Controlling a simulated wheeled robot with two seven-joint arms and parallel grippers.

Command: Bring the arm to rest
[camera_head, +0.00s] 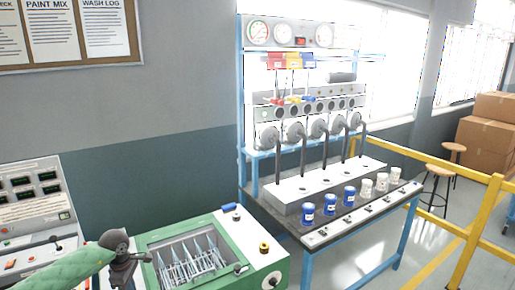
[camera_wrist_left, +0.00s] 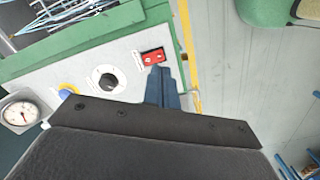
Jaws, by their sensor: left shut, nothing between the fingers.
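My left arm comes in from the lower left in the head view, with its dark wrist beside the green-framed machine (camera_head: 152,240). My left gripper's narrow blue-grey fingers (camera_wrist_left: 161,84) show in the left wrist view, shut and empty. Their tips appear over the edge of the machine's light panel, just below a red switch block (camera_wrist_left: 153,57) in the picture. I cannot tell whether they touch the panel. My right gripper is in neither view.
The machine's tray holds several thin metal pieces. A black knob (camera_wrist_left: 105,79) and a round gauge (camera_wrist_left: 20,114) are on its panel. The blower bench (camera_head: 330,232) with blue and white cans stands to the right. A yellow railing (camera_head: 440,168) is beyond it.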

